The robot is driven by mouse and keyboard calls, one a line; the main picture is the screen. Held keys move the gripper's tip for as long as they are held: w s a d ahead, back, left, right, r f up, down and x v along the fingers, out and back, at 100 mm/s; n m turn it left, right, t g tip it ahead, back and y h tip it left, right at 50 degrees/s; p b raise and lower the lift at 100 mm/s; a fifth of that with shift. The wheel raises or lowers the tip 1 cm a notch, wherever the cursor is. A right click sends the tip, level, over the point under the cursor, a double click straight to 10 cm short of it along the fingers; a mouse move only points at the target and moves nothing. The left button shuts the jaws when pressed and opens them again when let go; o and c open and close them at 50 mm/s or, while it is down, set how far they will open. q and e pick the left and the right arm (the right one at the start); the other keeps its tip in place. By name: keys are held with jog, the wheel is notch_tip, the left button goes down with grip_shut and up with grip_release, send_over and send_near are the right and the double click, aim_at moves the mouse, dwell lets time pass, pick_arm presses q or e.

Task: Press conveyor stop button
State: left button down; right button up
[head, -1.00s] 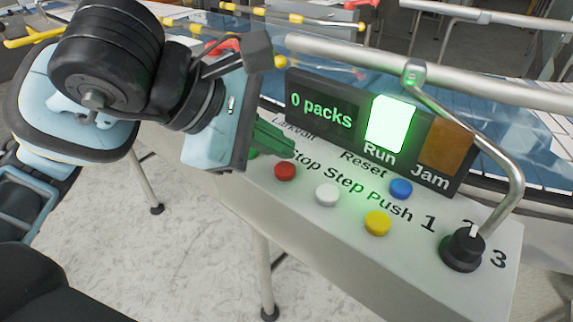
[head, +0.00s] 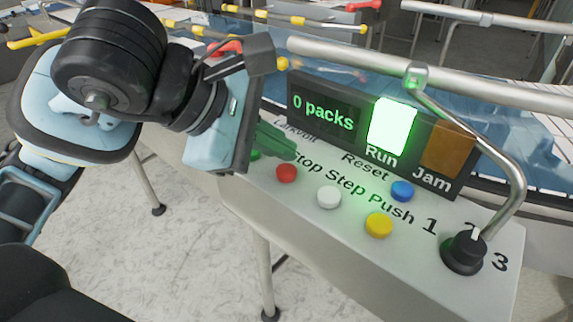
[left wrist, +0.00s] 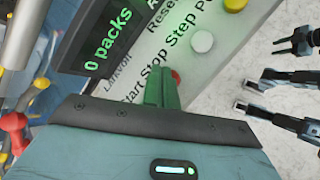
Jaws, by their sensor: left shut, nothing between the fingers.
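The red Stop button (head: 286,172) sits on the near left part of the sloped grey control panel (head: 440,268). My left gripper (head: 275,143) has its green fingers shut and empty. They show just above and behind the red button in the head view and partly cover the lettering and the green Start button (head: 255,155). In the left wrist view the shut fingers (left wrist: 161,88) are right beside the red button (left wrist: 176,76), which is partly hidden behind them. I cannot tell whether they touch it. The Run lamp (head: 392,126) glows green.
A white button (head: 329,197), a yellow button (head: 378,225), a blue Reset button (head: 402,191) and a black rotary knob (head: 463,253) share the panel. A metal rail (head: 390,64) runs behind. Dark jointed parts at the left wrist view's right edge are unclear.

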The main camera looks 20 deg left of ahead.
jog(key=shift+w+r, duration=0.15)
jog(key=shift+w, duration=0.3)
dwell(0.5)
pick_arm(q)
jog(key=shift+f, duration=0.45)
pick_arm(e)
jog(key=shift+s+f, duration=0.45)
jog(key=shift+s, duration=0.25)
pick_arm(q)
jog(key=shift+f+b, duration=0.15)
jog(key=shift+b, duration=0.2)
pick_arm(e)
jog(key=shift+w, duration=0.3)
